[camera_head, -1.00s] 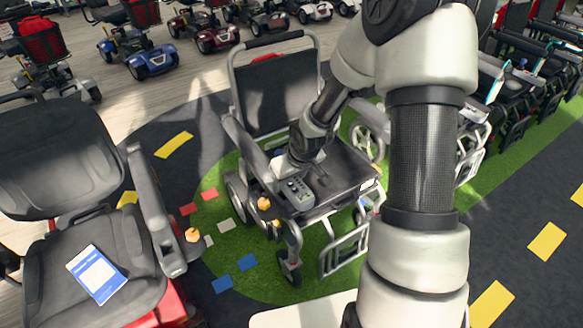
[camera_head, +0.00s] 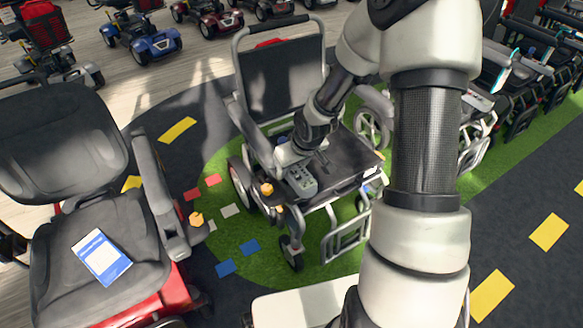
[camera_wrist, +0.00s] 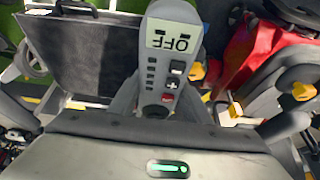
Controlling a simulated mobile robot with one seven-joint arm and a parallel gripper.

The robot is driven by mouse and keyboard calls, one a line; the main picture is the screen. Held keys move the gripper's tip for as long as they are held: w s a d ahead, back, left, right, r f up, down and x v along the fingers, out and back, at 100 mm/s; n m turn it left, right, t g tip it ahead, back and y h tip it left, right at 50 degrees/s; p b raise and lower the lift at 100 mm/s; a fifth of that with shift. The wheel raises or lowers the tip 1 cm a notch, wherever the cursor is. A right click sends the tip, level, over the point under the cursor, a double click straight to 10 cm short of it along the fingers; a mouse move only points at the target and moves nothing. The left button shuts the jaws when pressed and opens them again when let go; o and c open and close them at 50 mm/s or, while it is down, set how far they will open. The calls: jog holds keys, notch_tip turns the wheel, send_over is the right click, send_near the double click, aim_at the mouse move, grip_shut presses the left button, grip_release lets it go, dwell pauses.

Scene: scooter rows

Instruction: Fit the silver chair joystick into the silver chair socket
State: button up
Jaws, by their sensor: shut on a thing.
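The silver chair joystick (camera_head: 301,182) is a grey control box. In the wrist view the joystick (camera_wrist: 166,62) shows an upside-down OFF display, small buttons and a red button. My gripper (camera_head: 290,164) is shut on it, at the front of the left armrest of the silver-framed wheelchair (camera_head: 334,210). An orange knob (camera_head: 266,189) sits just left of the joystick by the armrest. I cannot make out the socket clearly, nor whether the joystick touches it.
A red-based scooter chair (camera_head: 105,215) with a blue-and-white card (camera_head: 101,257) on its seat stands at left, its armrest (camera_head: 160,190) facing the silver chair. More wheelchairs (camera_head: 510,85) stand at right, and scooters (camera_head: 140,38) behind. Marked floor lies between the two chairs.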

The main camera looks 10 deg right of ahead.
jog(key=shift+w+f, duration=0.1)
jog(key=shift+f, duration=0.1)
jog(key=shift+f+b, duration=2.1)
jog(key=shift+f, duration=0.2)
jog(key=shift+f, duration=0.25)
jog(key=o, duration=1.6)
jog(key=shift+o, duration=0.2)
